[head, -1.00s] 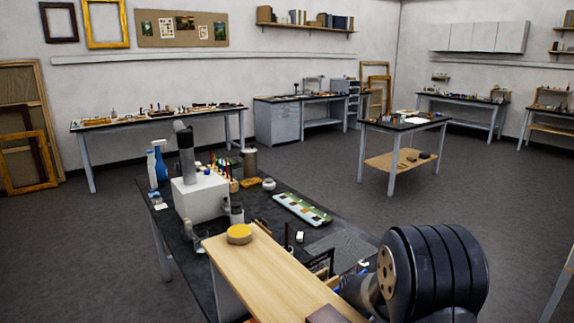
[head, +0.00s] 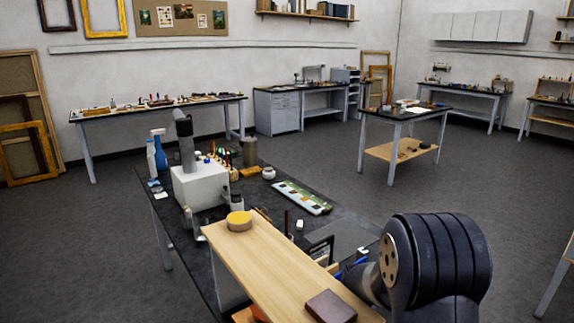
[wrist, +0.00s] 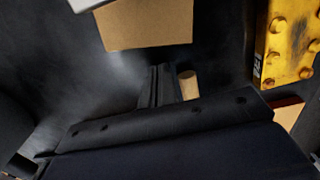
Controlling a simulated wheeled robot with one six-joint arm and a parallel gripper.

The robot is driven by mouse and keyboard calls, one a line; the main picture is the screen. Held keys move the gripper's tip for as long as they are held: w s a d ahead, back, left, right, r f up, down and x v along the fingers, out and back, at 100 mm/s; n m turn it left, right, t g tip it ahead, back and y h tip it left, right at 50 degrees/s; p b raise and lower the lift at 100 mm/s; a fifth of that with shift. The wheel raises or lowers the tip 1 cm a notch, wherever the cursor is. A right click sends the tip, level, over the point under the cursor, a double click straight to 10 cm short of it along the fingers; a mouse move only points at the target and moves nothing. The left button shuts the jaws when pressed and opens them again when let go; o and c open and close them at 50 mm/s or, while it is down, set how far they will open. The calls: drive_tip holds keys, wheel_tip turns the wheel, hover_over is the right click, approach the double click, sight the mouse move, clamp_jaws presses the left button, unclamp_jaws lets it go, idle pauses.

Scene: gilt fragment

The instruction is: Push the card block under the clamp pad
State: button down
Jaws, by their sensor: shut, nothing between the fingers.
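In the wrist view my gripper (wrist: 161,72) is shut and empty, its dark fingers together over a black surface. A tan block (wrist: 148,24), which looks like the card block, stands a little ahead of the fingertips with a visible gap. A pale grey edge shows above its left corner; I cannot tell whether that is the clamp pad. A yellow, worn gilt piece (wrist: 288,42) stands to the right. In the head view my arm hides the gripper, and the card block and clamp pad cannot be made out surely.
A small tan cylinder (wrist: 188,85) lies just right of my fingers. In the head view a wooden shelf board (head: 270,265) overhangs the black bench (head: 270,205), carrying a yellow tin (head: 239,221) and a brown book-like block (head: 331,307). A white box (head: 200,190) stands further back.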

drive_tip(key=shift+s+d+f, duration=0.1)
drive_tip(key=shift+s+d, duration=0.35)
drive_tip(key=shift+s, duration=0.2)
drive_tip(key=shift+s+d, duration=0.4)
drive_tip(key=shift+s, duration=0.25)
drive_tip(key=shift+w+a, duration=0.15)
drive_tip(key=shift+w, duration=0.1)
drive_tip(key=shift+a+r, duration=0.1)
drive_tip(key=shift+r, duration=0.3)
wheel_tip(320, 180, up, 8)
drive_tip(key=p, duration=0.6)
drive_tip(key=shift+r, duration=0.25)
drive_tip(key=shift+w+f, duration=0.1)
wheel_tip(320, 180, down, 9)
drive_tip(key=b, duration=0.6)
